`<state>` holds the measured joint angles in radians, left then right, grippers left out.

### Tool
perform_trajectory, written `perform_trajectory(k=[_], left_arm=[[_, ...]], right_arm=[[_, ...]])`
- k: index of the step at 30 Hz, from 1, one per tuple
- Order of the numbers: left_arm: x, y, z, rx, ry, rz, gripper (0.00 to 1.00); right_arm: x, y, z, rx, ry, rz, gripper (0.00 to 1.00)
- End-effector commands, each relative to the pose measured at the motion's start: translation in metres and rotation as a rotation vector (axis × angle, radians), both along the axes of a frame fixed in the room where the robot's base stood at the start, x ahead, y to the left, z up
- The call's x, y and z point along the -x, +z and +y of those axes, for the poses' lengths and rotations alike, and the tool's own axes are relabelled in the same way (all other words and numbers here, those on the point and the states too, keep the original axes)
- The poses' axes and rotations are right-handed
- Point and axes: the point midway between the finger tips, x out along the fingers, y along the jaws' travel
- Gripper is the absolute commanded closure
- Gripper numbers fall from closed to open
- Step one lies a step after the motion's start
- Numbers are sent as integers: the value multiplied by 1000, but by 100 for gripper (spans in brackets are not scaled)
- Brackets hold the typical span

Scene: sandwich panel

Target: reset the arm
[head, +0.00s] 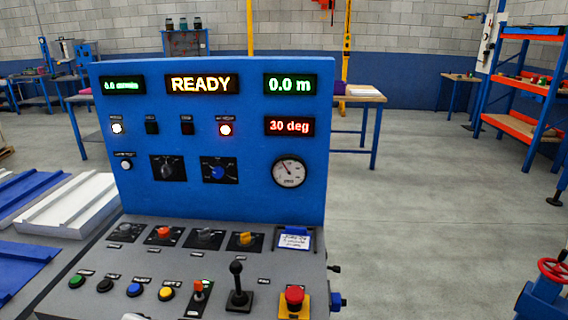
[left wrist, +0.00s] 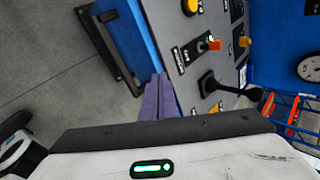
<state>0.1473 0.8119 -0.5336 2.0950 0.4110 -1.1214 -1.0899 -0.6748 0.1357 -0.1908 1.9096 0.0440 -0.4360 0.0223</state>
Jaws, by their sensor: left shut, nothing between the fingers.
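My left gripper (left wrist: 158,78) shows in the left wrist view as two purple fingers pressed together, with nothing between them. It is beside the edge of the sloped grey console (left wrist: 205,85), by a red-tipped toggle switch (left wrist: 209,45) and a black joystick lever (left wrist: 230,88). I cannot tell whether it touches the console. In the head view the console desk (head: 200,262) carries the same joystick (head: 238,285) and toggle (head: 199,288). The gripper fingers do not show there. My right gripper is in neither view.
The blue upright panel (head: 230,115) shows "READY" (head: 201,84), "0.0 m" (head: 290,84) and "30 deg" (head: 289,126). A red mushroom button (head: 294,296) sits at the desk's right. An orange-shelved blue rack (head: 515,90) stands far right. Open floor (head: 430,210) lies right of the console.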

Motion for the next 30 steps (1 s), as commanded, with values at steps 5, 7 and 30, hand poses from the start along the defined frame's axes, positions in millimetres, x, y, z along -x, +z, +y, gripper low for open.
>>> perform_trajectory(k=[5, 7, 30], left_arm=[[22, -40, -35, 272, 194, 42, 100], [36, -59, -49, 408, 309, 68, 100], [181, -169, -69, 1162, 1276, 215, 100]], right_arm=[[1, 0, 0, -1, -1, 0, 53], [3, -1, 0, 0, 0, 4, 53], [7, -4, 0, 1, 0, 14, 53]])
